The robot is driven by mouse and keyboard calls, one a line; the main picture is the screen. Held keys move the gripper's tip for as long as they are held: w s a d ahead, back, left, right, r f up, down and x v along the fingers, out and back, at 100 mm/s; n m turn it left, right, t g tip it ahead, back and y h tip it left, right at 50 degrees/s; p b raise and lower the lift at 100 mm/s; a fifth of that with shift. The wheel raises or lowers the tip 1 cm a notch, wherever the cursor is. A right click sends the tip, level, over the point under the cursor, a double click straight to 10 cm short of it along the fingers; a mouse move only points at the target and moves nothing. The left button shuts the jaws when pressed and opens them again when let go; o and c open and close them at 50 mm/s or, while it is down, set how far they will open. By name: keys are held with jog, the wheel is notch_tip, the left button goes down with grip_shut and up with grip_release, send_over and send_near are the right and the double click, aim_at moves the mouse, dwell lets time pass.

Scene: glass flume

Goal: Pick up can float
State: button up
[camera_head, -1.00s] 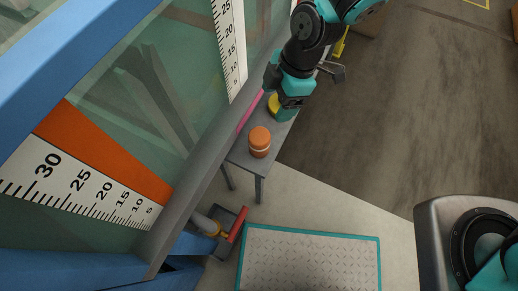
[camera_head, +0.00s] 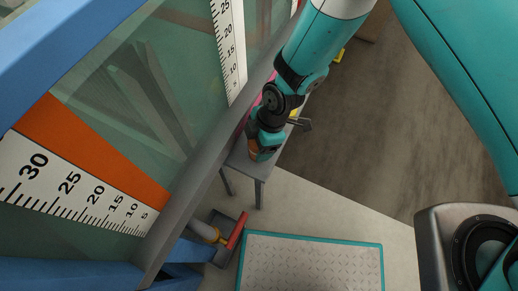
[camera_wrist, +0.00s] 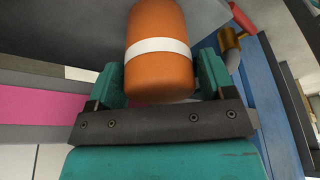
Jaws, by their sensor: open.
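The can float is an orange cylinder with a white band (camera_wrist: 158,62). In the wrist view it stands between the two teal fingers of my gripper (camera_wrist: 162,78), which are open on either side of it. In the head view my gripper (camera_head: 262,150) is over the small grey bench (camera_head: 245,165), and only a bit of the orange can float (camera_head: 253,153) shows past it. Whether the fingers touch the can float cannot be told.
The glass flume wall with its ruler scales (camera_head: 70,185) runs close along the left of the bench. A red-handled valve (camera_head: 236,231) is below the bench. A teal-edged mat (camera_head: 310,262) lies on the floor. A yellow object (camera_head: 294,114) is partly hidden behind my gripper.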

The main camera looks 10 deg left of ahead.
jog(key=shift+s+a+f, duration=0.1)
jog(key=shift+a+f, duration=0.05)
jog(key=shift+f, duration=0.4)
jog(key=c, duration=0.7)
jog(key=shift+c, duration=0.2)
jog(key=shift+r, duration=0.2)
